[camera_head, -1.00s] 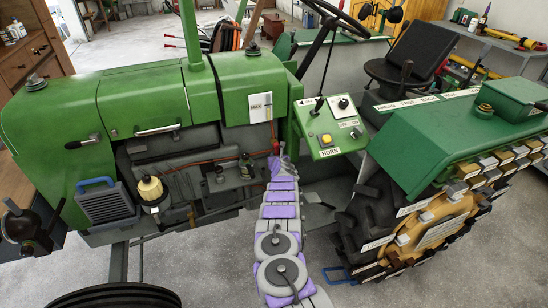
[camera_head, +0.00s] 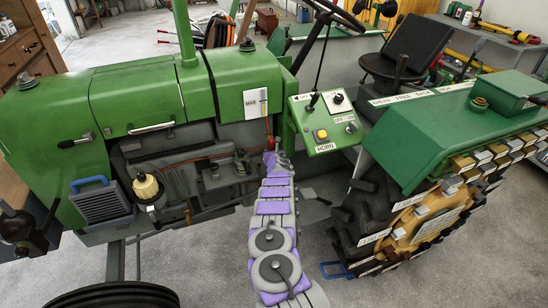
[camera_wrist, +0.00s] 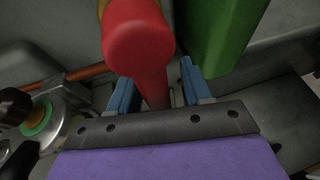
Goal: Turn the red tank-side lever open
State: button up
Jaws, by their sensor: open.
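In the wrist view a red lever (camera_wrist: 140,40) with a rounded end points toward the camera. My gripper (camera_wrist: 157,86) is open, with one blue finger on each side of the lever's narrower lower part. A small gap shows on the right side; I cannot tell whether the left finger touches it. In the head view my purple and grey arm reaches to the side of the green tractor (camera_head: 140,95), below the fuel gauge marked MAX (camera_head: 256,103). The lever and fingers are not clear there.
A metal fitting with a green and orange ring (camera_wrist: 38,118) is left of the fingers, and a green panel (camera_wrist: 222,35) is close on the right. The control panel (camera_head: 325,125) and large rear wheel (camera_head: 372,215) stand right of my arm. Bare floor lies in front.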

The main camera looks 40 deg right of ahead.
jog(key=p+v, duration=1.1)
jog(key=v, duration=0.6)
jog(key=shift+d, duration=0.15)
dwell(0.3)
dwell(0.4)
